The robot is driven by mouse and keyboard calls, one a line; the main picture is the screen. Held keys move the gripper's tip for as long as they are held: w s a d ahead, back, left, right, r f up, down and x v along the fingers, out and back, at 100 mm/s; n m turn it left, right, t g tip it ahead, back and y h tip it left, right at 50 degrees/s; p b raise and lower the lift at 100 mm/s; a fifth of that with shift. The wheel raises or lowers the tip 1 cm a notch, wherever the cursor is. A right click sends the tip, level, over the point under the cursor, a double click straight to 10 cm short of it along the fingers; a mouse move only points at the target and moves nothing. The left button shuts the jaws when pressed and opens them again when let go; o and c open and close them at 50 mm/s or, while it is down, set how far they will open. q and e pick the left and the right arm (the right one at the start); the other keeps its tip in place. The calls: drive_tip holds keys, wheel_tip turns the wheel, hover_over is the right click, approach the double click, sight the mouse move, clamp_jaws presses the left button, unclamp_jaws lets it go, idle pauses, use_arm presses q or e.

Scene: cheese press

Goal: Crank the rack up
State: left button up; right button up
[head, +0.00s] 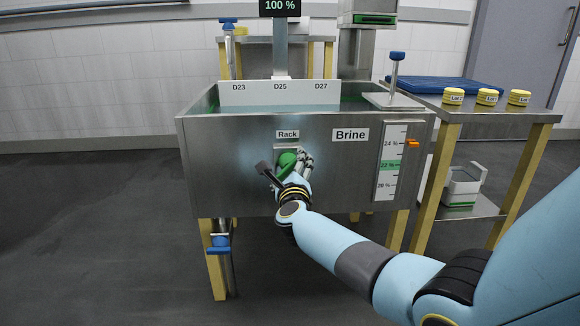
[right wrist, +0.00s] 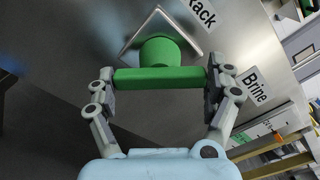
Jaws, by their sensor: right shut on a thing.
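The green crank (head: 287,160) is on the front of the steel brine tank (head: 225,165), below the "Rack" label. In the right wrist view its round hub and green bar (right wrist: 160,79) show against a square plate. My right gripper (head: 284,170) is shut on the bar, one finger at each end. In that view the bar lies nearly level. A white panel (head: 280,95) marked D23, D25 and D27 stands up at the tank's back; I cannot tell if it is part of the rack. My left gripper is not in view.
A scale (head: 391,160) with an orange marker (head: 413,143) is at the tank's right front. A blue-handled valve (head: 220,247) hangs below left. A side table (head: 535,113) at right holds yellow-banded cheeses (head: 487,97). The floor at left is clear.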

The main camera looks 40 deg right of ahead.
drive_tip(key=n+p, duration=0.2)
drive_tip(key=n, duration=0.3)
drive_tip(key=shift+r+n, duration=0.1)
drive_tip(key=shift+n, duration=0.3)
drive_tip(key=n+p, duration=0.2)
drive_tip(key=n, duration=0.3)
drive_tip(key=shift+n+p, duration=0.35)
drive_tip(key=shift+n, duration=0.75)
drive_tip(key=n+p, duration=0.1)
drive_tip(key=n, duration=0.2)
drive_tip(key=shift+n, duration=0.3)
drive_tip(key=n, duration=0.3)
drive_tip(key=shift+a+n+p, duration=0.1)
drive_tip(key=shift+n+p, duration=0.2)
drive_tip(key=n, duration=0.4)
drive_tip(key=shift+p, duration=0.3)
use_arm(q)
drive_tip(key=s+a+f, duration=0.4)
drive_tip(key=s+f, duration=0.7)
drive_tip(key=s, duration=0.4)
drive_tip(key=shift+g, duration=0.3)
use_arm(e)
drive_tip(key=shift+n, duration=1.3)
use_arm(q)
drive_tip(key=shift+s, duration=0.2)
use_arm(e)
drive_tip(key=shift+n, duration=0.3)
